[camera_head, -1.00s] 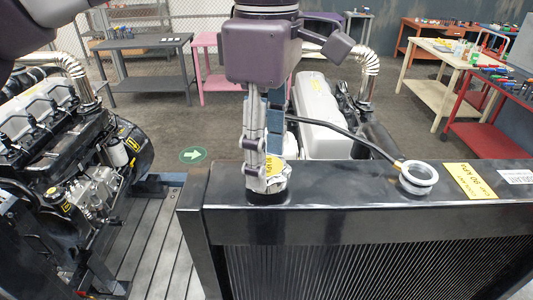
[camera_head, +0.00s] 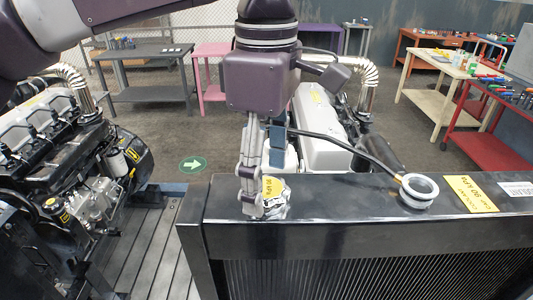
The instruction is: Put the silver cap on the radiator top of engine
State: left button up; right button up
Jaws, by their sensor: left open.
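The silver cap (camera_head: 275,197), with a yellow label on its top, is at the left end of the black radiator top (camera_head: 330,220). It looks tilted, and I cannot tell exactly how its underside rests. My left gripper (camera_head: 258,204) points down at the cap and is open. One finger stands just left of the cap; the other is partly hidden, and I cannot tell whether either touches it. The open silver filler neck (camera_head: 418,190) stands farther right on the radiator top. My right gripper is not in view.
A black hose (camera_head: 350,147) runs to the filler neck. A yellow label (camera_head: 470,194) lies on the radiator top beside the neck. The white engine (camera_head: 322,130) is behind the radiator. Another engine (camera_head: 75,155) stands at left. The radiator top between cap and neck is clear.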

aim_at(267, 187)
pick_arm(q)
jog(key=shift+r+b, duration=0.3)
jog(key=shift+r, duration=0.15)
notch_tip(267, 187, up, 11)
jog(key=shift+r, duration=0.15)
